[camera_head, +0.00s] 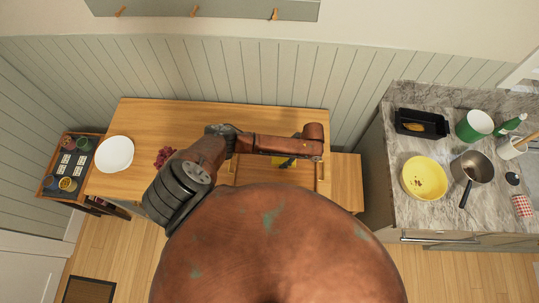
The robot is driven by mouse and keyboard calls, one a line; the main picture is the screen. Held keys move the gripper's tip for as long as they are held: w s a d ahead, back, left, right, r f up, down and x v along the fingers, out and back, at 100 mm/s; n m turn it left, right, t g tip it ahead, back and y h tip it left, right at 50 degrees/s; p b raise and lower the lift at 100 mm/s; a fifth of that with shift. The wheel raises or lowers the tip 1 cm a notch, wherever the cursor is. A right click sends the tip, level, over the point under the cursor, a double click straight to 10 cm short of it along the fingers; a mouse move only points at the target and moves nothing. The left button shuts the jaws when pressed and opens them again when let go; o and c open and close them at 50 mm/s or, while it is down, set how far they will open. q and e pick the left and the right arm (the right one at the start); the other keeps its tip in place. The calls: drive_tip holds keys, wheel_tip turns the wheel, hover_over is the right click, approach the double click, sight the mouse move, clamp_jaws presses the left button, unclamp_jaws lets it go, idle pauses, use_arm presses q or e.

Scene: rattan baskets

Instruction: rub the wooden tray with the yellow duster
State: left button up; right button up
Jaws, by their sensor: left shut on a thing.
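The wooden tray (255,174) lies on the wooden table, close in front of my body, with a handle showing at its right end. My left arm reaches across the table above it. My left gripper (287,162) points down over the tray and is shut on the yellow duster (277,161), of which only a small yellow patch shows. The arm hides most of the duster, and I cannot tell whether it touches the tray. My body hides the tray's near side. My right gripper is not in view.
The table (270,115) is clear behind the arm. A white bowl (115,153) and a dark red bunch (163,157) stand to the left.

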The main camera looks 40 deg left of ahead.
use_arm(q)
drive_tip(key=shift+r, duration=1)
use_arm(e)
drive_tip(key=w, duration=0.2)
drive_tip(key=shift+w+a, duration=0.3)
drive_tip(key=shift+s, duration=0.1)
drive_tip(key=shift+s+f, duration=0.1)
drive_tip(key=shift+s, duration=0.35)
